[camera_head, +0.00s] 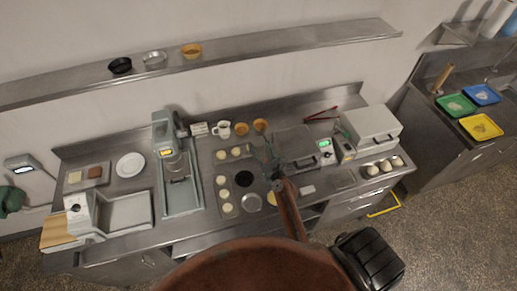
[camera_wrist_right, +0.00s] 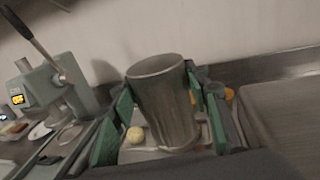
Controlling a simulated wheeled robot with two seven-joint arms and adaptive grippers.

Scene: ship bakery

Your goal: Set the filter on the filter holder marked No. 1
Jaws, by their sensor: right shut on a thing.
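My right gripper (camera_head: 273,168) is above the middle of the steel counter (camera_head: 330,182). In the right wrist view its green fingers are on either side of an upright, slightly tilted grey metal cylinder (camera_wrist_right: 163,100), shut on it. In the head view the cylinder is too small to make out clearly. I cannot tell whether this cylinder is the filter. No mark "No. 1" is readable, so I cannot tell which thing is that filter holder. A black round piece (camera_head: 120,65), a metal ring (camera_head: 154,59) and an orange ring (camera_head: 192,50) sit on the wall shelf. My left gripper is not in view.
Dough balls and a black disc (camera_head: 243,178) lie on a tray left of my gripper. A white mug (camera_head: 222,128) and orange cups (camera_head: 241,129) stand behind. A lever press (camera_head: 168,135) stands left; a grey box (camera_head: 370,126) stands right.

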